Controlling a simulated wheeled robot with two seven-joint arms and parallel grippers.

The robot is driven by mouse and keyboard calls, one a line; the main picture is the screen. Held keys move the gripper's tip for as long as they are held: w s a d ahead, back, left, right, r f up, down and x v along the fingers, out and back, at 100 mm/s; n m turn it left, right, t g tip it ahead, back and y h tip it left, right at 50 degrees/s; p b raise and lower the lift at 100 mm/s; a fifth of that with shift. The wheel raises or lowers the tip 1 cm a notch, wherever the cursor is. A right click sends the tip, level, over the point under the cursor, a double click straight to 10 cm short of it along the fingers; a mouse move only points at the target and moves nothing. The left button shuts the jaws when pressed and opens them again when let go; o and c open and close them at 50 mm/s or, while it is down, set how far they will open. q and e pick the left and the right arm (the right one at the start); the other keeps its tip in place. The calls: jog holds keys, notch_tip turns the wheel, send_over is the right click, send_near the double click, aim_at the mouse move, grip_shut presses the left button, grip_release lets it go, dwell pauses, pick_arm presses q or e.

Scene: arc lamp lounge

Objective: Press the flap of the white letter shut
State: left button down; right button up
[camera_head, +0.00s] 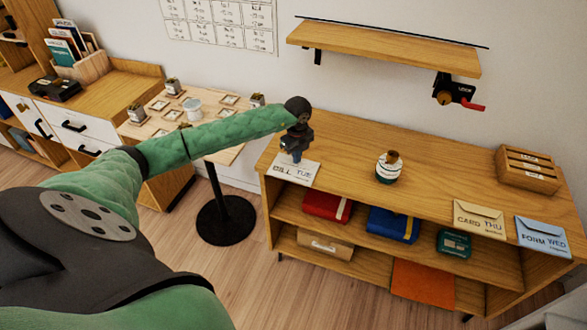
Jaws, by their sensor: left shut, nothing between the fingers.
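A white letter (283,175) marked "BILL TUE" lies flat at the left end of the wooden cabinet top. My left gripper (295,156) points down over the letter's far edge, its fingers shut with nothing between them. The fingertips are at or just above the paper; I cannot tell if they touch. The gripper hides the back part of the letter, so the state of its flap cannot be seen. My right gripper is not in view.
A cream envelope (480,219) and a blue envelope (541,239) lie at the cabinet's right end. A small jar (388,169) stands mid-top and a wooden box (527,170) at the back right. A shelf (385,52) hangs above. A round-based table (226,220) stands left.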

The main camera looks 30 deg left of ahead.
pick_arm(q)
jog(key=shift+f, duration=0.1)
notch_tip(320, 180, up, 8)
jog(key=p, duration=0.3)
dwell(0.9)
dwell(0.4)
